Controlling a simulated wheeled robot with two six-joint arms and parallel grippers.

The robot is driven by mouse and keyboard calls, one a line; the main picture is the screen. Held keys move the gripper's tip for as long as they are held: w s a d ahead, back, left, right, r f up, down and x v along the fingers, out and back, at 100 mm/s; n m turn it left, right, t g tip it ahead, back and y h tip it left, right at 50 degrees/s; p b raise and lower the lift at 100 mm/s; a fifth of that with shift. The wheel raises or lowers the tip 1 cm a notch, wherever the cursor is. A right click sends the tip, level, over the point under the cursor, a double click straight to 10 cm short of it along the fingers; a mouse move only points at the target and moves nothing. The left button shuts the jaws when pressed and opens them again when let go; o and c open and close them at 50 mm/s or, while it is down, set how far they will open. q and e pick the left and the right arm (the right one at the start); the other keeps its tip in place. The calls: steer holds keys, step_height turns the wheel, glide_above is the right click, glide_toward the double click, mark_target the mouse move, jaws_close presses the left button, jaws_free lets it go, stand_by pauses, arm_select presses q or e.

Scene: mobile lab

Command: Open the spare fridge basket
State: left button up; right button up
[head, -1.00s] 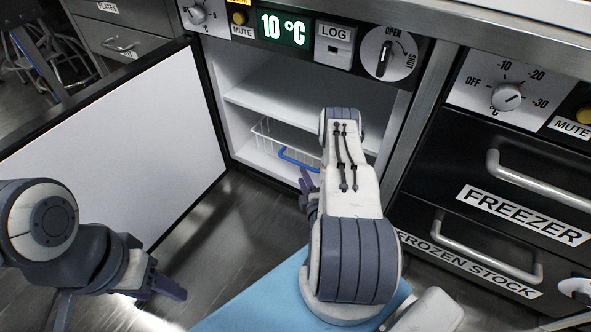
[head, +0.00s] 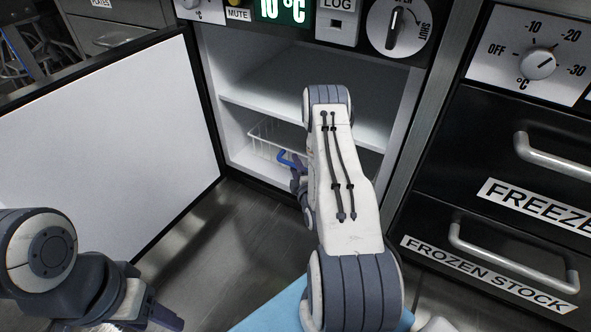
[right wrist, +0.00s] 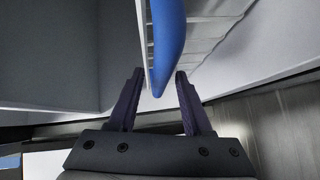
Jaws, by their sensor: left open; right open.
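The white wire basket (head: 268,146) sits at the bottom of the open fridge, below its shelf. Its blue handle (head: 287,159) is on the front and is partly hidden by my right arm. In the right wrist view the blue handle (right wrist: 168,45) reaches down between the two fingertips of my right gripper (right wrist: 157,80), which is open around its lower end. In the head view my right gripper (head: 298,178) is mostly hidden behind its own arm, at the basket front. My left gripper (head: 160,318) is open and empty at the lower left, away from the basket.
The white fridge door (head: 105,150) stands wide open at the left. A shelf (head: 310,95) spans the fridge above the basket. Freezer drawers with bar handles (head: 510,255) are at the right. The floor (head: 215,235) before the fridge looks clear.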

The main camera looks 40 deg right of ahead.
jaws_close()
stand_by(1.4)
